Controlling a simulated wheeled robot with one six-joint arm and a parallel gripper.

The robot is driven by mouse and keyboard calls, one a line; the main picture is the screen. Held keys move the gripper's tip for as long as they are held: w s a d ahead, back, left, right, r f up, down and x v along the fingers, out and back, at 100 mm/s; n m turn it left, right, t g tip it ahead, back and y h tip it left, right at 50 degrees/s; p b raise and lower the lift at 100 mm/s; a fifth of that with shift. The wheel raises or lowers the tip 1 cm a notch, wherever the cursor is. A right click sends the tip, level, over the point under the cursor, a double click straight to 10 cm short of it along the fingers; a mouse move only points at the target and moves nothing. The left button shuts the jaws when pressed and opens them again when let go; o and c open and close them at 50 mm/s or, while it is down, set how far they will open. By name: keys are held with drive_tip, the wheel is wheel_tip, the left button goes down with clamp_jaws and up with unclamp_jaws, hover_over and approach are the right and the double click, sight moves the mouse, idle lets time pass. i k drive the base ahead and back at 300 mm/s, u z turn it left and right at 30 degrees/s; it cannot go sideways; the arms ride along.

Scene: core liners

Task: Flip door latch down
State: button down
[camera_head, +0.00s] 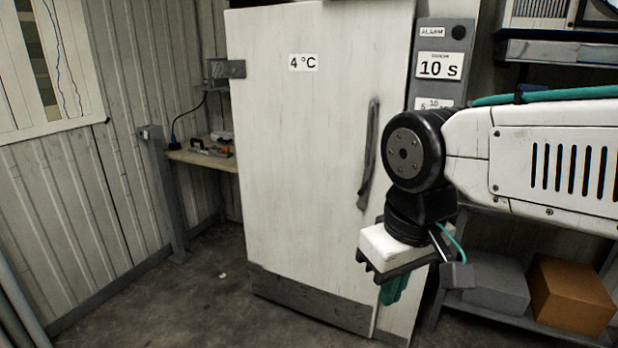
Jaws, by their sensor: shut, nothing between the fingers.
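The white door (300,170) with a "4 °C" label fills the middle of the view and looks closed. A long dark grey handle (369,150), which may be the latch, stands roughly upright near the door's right edge, its lower end bent to the left. I cannot make out a separate latch; my arm covers part of the area right of the handle. My gripper (393,290) has teal fingers, which point down and are together and empty. It appears below and right of the handle, apart from it, in front of the door's lower right part.
A grey panel (428,90) with "10 s" and alarm labels stands right of the door. A shelf (500,318) at lower right holds a grey box (490,285) and an orange-brown box (570,292). A small workbench (190,156) is at left.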

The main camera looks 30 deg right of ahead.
sight(361, 203)
drive_tip(key=u, duration=0.1)
drive_tip(key=i, duration=1.35)
drive_tip(key=z, duration=0.65)
